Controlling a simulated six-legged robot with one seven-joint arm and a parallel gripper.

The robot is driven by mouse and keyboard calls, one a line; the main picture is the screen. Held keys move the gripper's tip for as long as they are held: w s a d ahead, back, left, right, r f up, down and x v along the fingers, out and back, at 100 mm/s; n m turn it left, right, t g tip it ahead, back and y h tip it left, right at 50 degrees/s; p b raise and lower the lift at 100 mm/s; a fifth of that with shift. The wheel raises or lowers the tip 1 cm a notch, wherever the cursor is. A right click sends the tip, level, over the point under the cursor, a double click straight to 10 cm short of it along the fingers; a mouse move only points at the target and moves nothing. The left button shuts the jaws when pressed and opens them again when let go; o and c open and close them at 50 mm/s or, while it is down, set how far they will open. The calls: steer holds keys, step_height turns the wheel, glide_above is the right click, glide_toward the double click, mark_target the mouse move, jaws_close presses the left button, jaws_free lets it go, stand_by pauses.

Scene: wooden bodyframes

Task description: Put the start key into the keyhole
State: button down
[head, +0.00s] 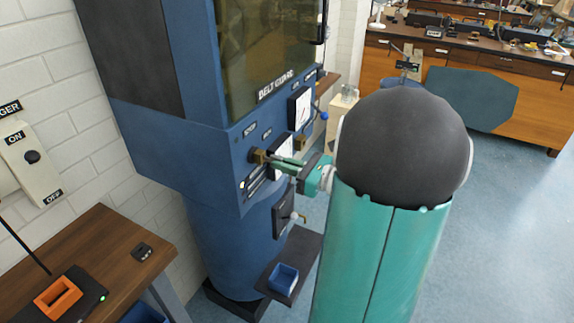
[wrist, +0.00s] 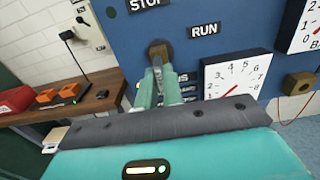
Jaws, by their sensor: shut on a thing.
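My gripper (head: 284,162) is at the front panel of the blue machine, its fingers pointing at a brass keyhole block (head: 258,156). In the wrist view, my gripper (wrist: 160,88) is shut on a thin grey start key (wrist: 158,68). The key's far end meets the lower face of the brass keyhole block (wrist: 159,48), between the STOP and RUN labels. The fingers hide most of the key. I cannot tell how far its tip is inside the hole.
A white dial gauge (wrist: 238,76) sits close right of my fingers, and a second brass block (wrist: 300,83) is farther right. Below the panel, a blue tray (head: 284,277) stands on a dark shelf. A wooden bench (head: 95,250) is at left. Blue floor is open at right.

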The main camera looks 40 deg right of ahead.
steer(key=shift+x, duration=0.95)
steer(key=c, duration=1.5)
jaws_free()
steer(key=shift+o, duration=0.2)
steer(key=v, duration=1.3)
steer(key=shift+s, duration=0.4)
